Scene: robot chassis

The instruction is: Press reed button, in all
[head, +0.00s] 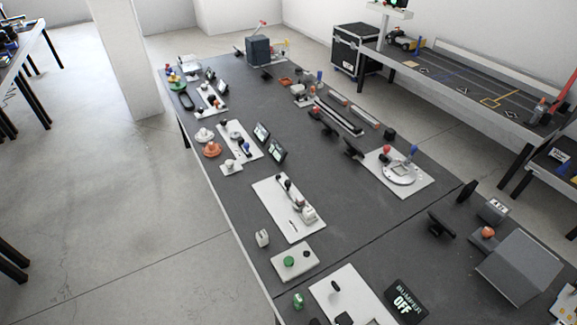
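No label reading "reed" is legible, so I cannot tell which button is the reed button. A pale plate (277,266) near the table's front left edge carries a green round button (289,261) and a small black part. Another green-topped button (298,300) stands nearer me. An orange-red button (488,232) sits on a dark block at the right. A white plate (267,205) with a dark and pale lever-like device lies further back. Neither of my grippers is in view.
A long dark table (225,232) holds several devices. A grey sloped box (519,266) stands at the right. A white plate (407,187) carries a round device. A black case (354,53) stands behind. The floor (110,215) left is clear.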

